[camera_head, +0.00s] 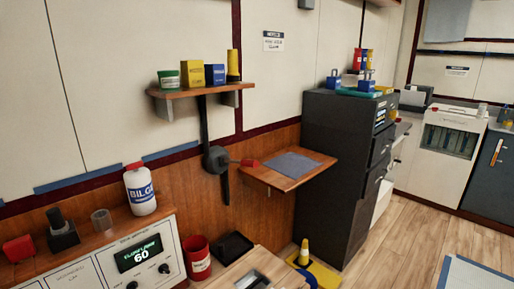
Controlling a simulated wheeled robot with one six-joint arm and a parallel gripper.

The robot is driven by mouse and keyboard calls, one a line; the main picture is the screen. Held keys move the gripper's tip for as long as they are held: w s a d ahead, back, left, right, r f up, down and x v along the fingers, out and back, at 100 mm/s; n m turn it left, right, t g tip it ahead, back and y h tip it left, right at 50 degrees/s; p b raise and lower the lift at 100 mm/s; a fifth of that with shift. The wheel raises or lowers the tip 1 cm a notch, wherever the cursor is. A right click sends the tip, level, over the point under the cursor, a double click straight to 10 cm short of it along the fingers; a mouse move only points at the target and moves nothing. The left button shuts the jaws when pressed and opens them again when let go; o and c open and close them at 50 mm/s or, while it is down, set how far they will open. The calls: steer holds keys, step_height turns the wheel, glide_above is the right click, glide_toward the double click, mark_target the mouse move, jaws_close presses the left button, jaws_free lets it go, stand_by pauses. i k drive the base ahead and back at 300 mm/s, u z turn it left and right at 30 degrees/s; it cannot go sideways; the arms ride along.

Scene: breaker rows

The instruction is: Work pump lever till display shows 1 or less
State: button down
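The display (140,253) on the white panel at lower left is lit green and reads 60; the small line above the number is blurred. What looks like the pump lever (249,162) has a red grip and sticks out to the right from a dark round pivot (216,159) on the wood-clad wall. A dark bar runs up and down behind the pivot. The red grip is just above the left end of a small wooden wall shelf (288,170); I cannot tell if they touch. My gripper is not in view.
A white BILGE bottle (139,190) stands on the console ledge. A wall shelf (185,92) with several containers is above the lever. A red bucket (197,262) and black tray (233,246) are below. A dark cabinet (332,160) stands right. Wooden floor (400,240) is open at right.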

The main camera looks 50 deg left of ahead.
mark_target(252, 163)
steer(key=u, duration=0.35)
steer(key=i, duration=0.6)
steer(key=u, duration=1.05)
steer(key=i, duration=0.5)
steer(key=u, duration=0.55)
